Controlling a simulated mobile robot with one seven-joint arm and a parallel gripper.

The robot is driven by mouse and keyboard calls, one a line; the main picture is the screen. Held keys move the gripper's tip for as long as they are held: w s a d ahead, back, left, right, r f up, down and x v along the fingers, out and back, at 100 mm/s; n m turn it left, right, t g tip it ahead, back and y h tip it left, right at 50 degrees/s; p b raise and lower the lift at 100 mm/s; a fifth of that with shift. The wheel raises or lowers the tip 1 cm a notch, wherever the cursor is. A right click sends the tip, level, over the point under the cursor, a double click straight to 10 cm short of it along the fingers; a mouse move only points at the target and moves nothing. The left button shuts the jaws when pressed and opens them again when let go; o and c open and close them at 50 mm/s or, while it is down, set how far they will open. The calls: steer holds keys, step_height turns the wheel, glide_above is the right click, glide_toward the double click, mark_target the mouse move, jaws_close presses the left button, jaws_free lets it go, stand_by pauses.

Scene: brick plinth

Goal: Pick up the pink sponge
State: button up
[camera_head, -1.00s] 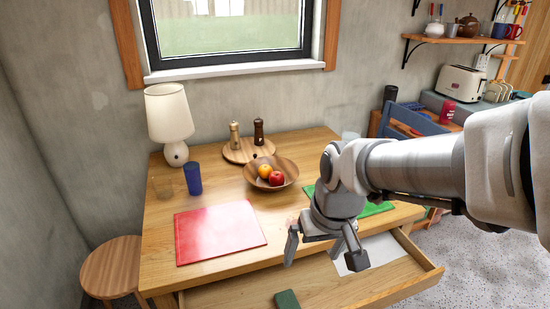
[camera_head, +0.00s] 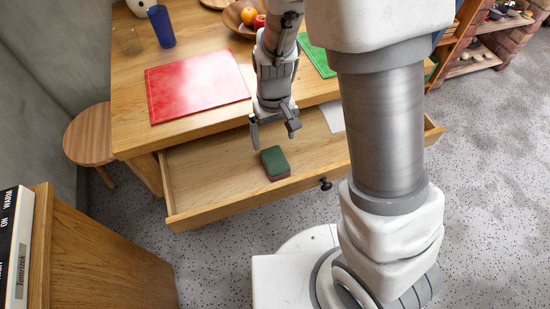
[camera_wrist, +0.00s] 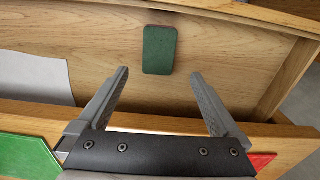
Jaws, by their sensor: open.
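The sponge (camera_head: 275,162) lies in the open drawer (camera_head: 215,172) of the wooden table. Its top is dark green, and a dull pinkish layer shows along its lower side in the head view.
A white sheet (camera_head: 333,115) lies in the drawer's right part. The drawer's front wall (camera_head: 245,203) stands close in front of the sponge. A red mat (camera_head: 197,85), a green mat (camera_head: 318,58) and a blue cup (camera_head: 161,27) are on the table (camera_head: 130,85).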

mark_target(275, 160)
step_height(275, 160, down, 6)
steer(key=shift+f+b, duration=0.1)
steer(key=shift+b, duration=0.75)
steer(key=f+b, duration=0.1)
steer(key=f, duration=0.1)
steer(key=f+b, duration=0.1)
steer(key=f, duration=0.2)
steer(key=shift+s+d+b, duration=0.1)
steer(key=shift+d+b, duration=0.1)
steer(key=shift+b, duration=0.1)
steer(key=c, duration=1.2)
steer(key=shift+c, duration=0.2)
step_height(275, 160, up, 5)
steer(key=p, duration=0.2)
steer(key=shift+p, duration=0.3)
steer(key=s+d+r, duration=0.1)
steer(key=d+r, duration=0.1)
steer(key=d, duration=0.1)
steer(key=s+d+r+p, duration=0.1)
steer(key=s+d+r, duration=0.1)
steer(key=d, duration=0.2)
steer(key=s+d+r+p, duration=0.1)
steer(key=s+d+r, duration=0.1)
steer(key=d, duration=0.1)
steer(key=shift+s+d, duration=0.1)
steer(key=shift+d, duration=0.1)
